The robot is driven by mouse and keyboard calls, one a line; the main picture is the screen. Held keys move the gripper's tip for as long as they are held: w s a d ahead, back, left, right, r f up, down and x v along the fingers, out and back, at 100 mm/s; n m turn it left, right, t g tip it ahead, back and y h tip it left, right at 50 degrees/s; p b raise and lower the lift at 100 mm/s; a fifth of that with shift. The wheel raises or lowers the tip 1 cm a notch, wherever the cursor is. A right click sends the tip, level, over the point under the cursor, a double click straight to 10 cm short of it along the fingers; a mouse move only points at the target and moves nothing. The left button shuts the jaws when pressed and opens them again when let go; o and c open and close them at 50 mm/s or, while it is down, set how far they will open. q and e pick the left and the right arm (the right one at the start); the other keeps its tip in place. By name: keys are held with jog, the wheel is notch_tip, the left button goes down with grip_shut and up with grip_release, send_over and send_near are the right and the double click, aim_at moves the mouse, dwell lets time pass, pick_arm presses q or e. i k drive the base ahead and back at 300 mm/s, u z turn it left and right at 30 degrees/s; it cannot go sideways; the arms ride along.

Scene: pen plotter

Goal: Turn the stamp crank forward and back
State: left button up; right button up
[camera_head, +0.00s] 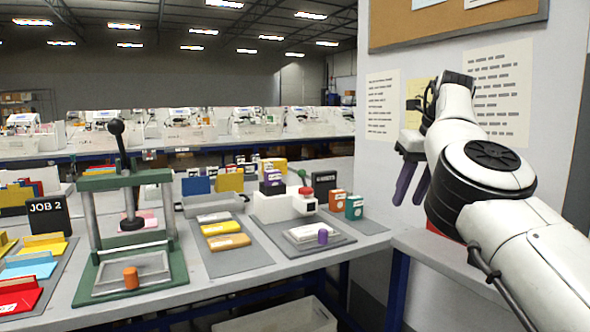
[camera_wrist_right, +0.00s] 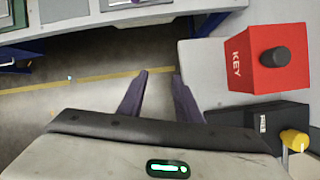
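A green stamp press (camera_head: 125,180) stands at the left of the table, with a dark lever (camera_head: 119,142) ending in a black ball on top. A white machine (camera_head: 275,204) with a red knob stands further right. In the right wrist view, a yellow knob on a pale shaft (camera_wrist_right: 294,140) sits at the side of a black labelled box (camera_wrist_right: 262,125). I cannot tell for certain which part is the stamp crank. My right gripper (camera_head: 412,184) is raised above the right end of the table, its purple fingers apart and empty (camera_wrist_right: 161,74). My left gripper is out of view.
A red box marked KEY (camera_wrist_right: 262,75) with a dark knob stands beside the black box. Cards, paper stacks (camera_head: 226,241) and small orange and purple pieces lie on the table. A wall with posted papers (camera_head: 496,92) rises behind my right arm.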

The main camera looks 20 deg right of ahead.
aim_at(301, 172)
jog(key=z, duration=0.05)
jog(key=i, duration=2)
jog(key=u, duration=0.05)
